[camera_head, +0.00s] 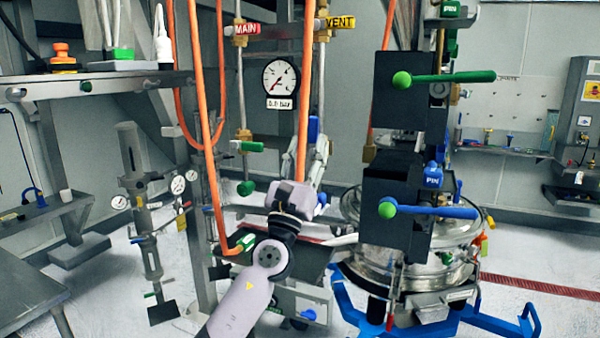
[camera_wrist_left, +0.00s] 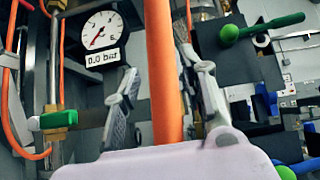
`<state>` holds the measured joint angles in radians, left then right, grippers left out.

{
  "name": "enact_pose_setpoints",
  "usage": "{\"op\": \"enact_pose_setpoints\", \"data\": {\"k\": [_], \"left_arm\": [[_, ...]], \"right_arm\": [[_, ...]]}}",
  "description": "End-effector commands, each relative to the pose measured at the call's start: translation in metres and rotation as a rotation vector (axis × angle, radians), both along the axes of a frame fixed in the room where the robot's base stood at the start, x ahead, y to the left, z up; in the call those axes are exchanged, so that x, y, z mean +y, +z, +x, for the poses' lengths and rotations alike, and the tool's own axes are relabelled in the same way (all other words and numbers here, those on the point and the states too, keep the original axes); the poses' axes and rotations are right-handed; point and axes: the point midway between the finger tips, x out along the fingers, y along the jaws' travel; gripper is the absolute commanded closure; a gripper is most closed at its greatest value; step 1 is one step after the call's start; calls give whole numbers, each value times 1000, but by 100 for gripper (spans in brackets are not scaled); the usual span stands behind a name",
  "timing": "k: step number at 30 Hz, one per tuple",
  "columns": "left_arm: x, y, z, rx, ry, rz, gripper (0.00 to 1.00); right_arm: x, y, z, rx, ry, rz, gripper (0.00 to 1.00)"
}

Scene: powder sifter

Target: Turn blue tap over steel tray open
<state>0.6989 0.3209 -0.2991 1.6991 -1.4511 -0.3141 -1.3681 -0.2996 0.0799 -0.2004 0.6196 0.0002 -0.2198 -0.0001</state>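A blue lever with a green ball end (camera_head: 430,211) sticks out to the right from a black box, in front of a round steel vessel (camera_head: 462,272). A small upright blue handle (camera_head: 313,130) shows near my left gripper. I cannot tell which blue part is the named tap, and no steel tray stands out clearly. My left gripper (camera_head: 303,152) is raised near the middle. In the left wrist view its two fingers (camera_wrist_left: 167,80) are spread apart, with an orange hose in line between them; no grip on it shows. My right gripper is not in view.
Orange hoses (camera_head: 203,100) hang around the arm. A pressure gauge (camera_head: 280,76) is behind. A green lever (camera_head: 445,77) sits on the upper black box. A small green-handled valve (camera_wrist_left: 60,120) is left of the fingers in the left wrist view.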

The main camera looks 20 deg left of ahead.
Motion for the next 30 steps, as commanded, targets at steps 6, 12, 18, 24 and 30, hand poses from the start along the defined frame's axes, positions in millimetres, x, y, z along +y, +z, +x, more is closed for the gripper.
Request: {"op": "enact_pose_setpoints", "data": {"k": [6,12,18,24,30], "left_arm": [[1,-32,-31,2,1,1,62],[1,-45,-45,0,0,0,62],[1,-48,-48,-1,1,-1,62],[1,-47,-48,-1,1,-1,62],[5,-56,-50,16,-21,-59,62]], "right_arm": [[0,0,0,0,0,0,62],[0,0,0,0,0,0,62],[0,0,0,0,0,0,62],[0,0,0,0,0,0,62],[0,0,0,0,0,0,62]]}}
